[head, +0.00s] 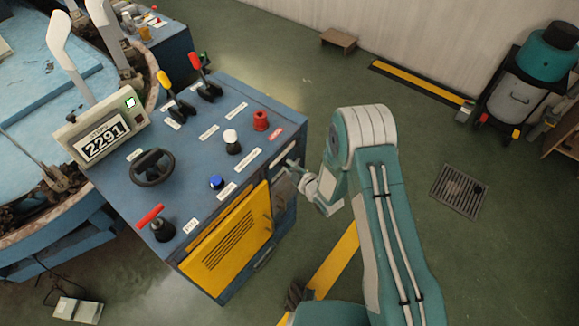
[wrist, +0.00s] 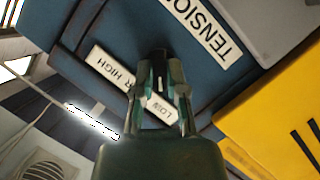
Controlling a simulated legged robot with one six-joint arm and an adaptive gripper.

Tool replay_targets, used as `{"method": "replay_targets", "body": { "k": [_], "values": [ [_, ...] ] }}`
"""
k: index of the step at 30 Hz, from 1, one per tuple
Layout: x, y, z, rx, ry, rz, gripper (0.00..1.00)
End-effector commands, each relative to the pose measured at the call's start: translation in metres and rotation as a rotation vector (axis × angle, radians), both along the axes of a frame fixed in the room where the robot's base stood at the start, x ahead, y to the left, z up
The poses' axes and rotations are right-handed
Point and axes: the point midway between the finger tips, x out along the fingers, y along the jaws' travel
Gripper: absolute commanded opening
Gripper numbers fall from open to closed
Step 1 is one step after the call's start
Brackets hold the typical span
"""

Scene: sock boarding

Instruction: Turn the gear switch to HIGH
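The gear switch (wrist: 158,55) is a small dark part on the blue panel in the wrist view, mostly hidden by my gripper. A white label ending in "R HIGH" (wrist: 110,67) lies to its left, and a "LOW" label (wrist: 157,106) shows between and behind my fingers. My gripper (wrist: 160,78) has its fingertips at the switch, one on each side. I cannot tell whether they press on it. In the head view my gripper (head: 288,166) is at the right side of the blue console (head: 215,125), and the switch cannot be made out.
A "TENSION" label (wrist: 200,25) and a yellow panel (wrist: 280,115) are close to my gripper. The console top carries levers, a black wheel (head: 152,167), a blue button (head: 216,183) and a red knob (head: 261,120). Green floor right of my arm is mostly clear.

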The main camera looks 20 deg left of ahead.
Motion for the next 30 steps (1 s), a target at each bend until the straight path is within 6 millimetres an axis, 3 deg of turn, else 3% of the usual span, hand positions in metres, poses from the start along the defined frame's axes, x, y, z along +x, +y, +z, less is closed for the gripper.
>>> {"method": "replay_targets", "body": {
  "k": [14,30],
  "values": [
    [-0.0003,0.0002,-0.0008,0.045,0.115,0.003,0.0],
    [0.0025,-0.0011,-0.0002,0.228,0.564,0.001,0.0]
  ]
}}
